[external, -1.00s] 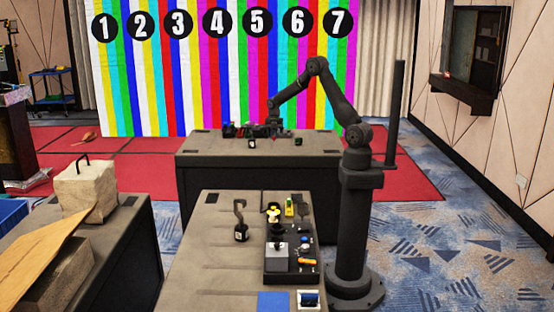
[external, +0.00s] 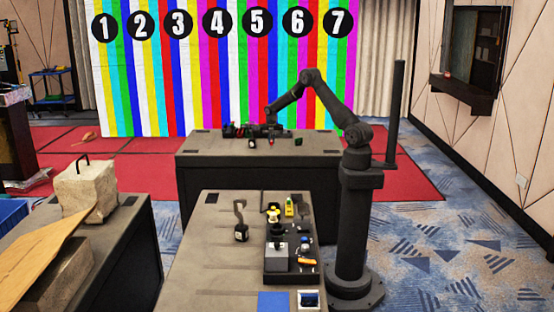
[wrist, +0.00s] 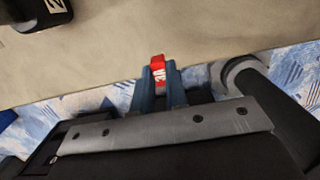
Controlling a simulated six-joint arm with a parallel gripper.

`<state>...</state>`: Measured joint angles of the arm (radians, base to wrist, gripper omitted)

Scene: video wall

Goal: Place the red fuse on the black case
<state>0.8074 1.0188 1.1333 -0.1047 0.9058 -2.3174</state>
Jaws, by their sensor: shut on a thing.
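The red fuse (wrist: 157,72) has white lettering that looks like "3A". In the wrist view, my gripper (wrist: 159,88) is shut on it, with a blue-grey finger on either side. In the external view, the fuse is a small red spot (external: 271,142) below my gripper (external: 271,133), by the far table's front edge. A black object (wrist: 36,12) with a partly cut-off white marking lies on the table at the upper left of the wrist view, apart from the fuse. I cannot tell whether it is the black case.
Dark items (external: 238,130) stand on the far table (external: 200,144), left of my gripper. Small dark pieces (external: 252,143) and (external: 298,142) are near its front edge. The near table (external: 200,250) holds a black control panel (external: 290,279) and a hook-shaped device (external: 240,225).

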